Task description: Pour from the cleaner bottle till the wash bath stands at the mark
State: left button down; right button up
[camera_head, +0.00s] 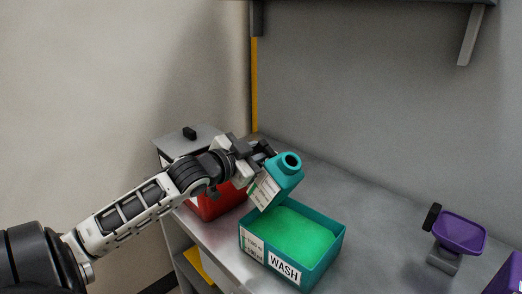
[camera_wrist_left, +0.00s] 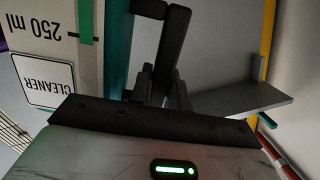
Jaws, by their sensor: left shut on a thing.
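In the left wrist view the bottle's CLEANER label (camera_wrist_left: 42,82) and a "250 ml" print show upside down, with a green strip. The wash bath (camera_head: 321,266) is a teal open tray labelled WASH, holding bright green liquid (camera_head: 298,233). I see no stream from the mouth. I cannot make out the level mark in the bath. My right gripper is out of view.
A red container (camera_head: 208,207) stands behind my left forearm, beside a grey box with a black knob (camera_head: 189,132). A purple scoop-like tray (camera_head: 460,233) on a grey stand is at the right. The grey bench between is clear. A shelf (camera_head: 390,2) hangs above.

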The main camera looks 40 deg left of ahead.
pick_arm(q)
jog(key=f+n, duration=0.1)
jog(key=n, duration=0.1)
jog(key=d+f+n, duration=0.1)
jog(key=shift+f+n+h, duration=0.35)
jog(key=shift+n+h, duration=0.05)
jog(key=shift+s+d+f+n+h, duration=0.1)
jog(key=shift+d+f+n+h, duration=0.05)
jog(key=shift+d+f+n, duration=0.25)
jog(key=shift+d+f+n+h, duration=0.15)
jog(key=shift+f+n, duration=0.15)
jog(key=shift+f, duration=0.2)
